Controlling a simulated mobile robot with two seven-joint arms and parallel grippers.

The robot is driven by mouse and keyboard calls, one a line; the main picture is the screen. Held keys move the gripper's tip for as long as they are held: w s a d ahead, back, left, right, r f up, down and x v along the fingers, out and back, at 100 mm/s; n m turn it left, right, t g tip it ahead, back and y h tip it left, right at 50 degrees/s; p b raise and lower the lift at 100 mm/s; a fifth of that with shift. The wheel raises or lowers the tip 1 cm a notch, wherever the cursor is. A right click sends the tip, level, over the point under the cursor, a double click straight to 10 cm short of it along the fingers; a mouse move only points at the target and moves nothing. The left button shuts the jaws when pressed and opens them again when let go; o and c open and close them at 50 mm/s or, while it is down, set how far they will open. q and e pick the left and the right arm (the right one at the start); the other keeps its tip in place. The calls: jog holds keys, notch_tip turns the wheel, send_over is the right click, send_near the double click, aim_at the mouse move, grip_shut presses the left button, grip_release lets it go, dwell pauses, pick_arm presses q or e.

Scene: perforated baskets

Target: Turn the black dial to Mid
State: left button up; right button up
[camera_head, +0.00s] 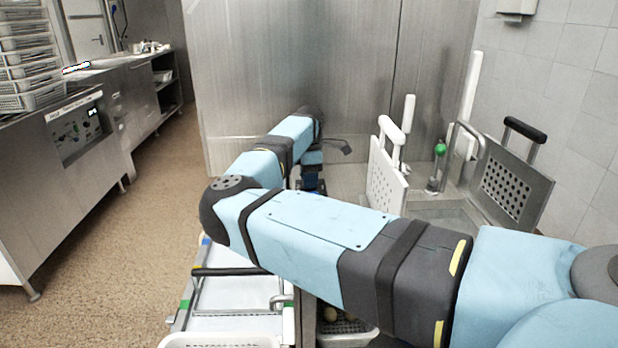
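A control panel (76,128) is on the front of the steel counter at the left. It carries small dark and light controls; they are too small for me to tell which is the black dial or where it points. My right arm comes in from the right, bends at the left of centre and reaches away toward the steel wall. My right gripper (313,183) seems to hang below the wrist, mostly hidden behind my forearm. Its fingers cannot be made out, and it is far from the panel. My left gripper is not in view.
White baskets (28,62) are stacked on the left counter. The brown floor (150,200) is clear.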

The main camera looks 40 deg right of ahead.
jog(key=o, duration=0.4)
jog(key=shift+r, duration=0.15)
jog(key=shift+r, duration=0.4)
notch_tip(320, 180, up, 5)
jog(key=shift+r+p, duration=0.1)
jog(key=shift+p, duration=0.7)
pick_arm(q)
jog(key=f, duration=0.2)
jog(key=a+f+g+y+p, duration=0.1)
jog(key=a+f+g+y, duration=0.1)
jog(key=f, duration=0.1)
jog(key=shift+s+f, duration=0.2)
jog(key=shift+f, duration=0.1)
pick_arm(e)
notch_tip(320, 180, up, 8)
jog(key=shift+f, duration=0.2)
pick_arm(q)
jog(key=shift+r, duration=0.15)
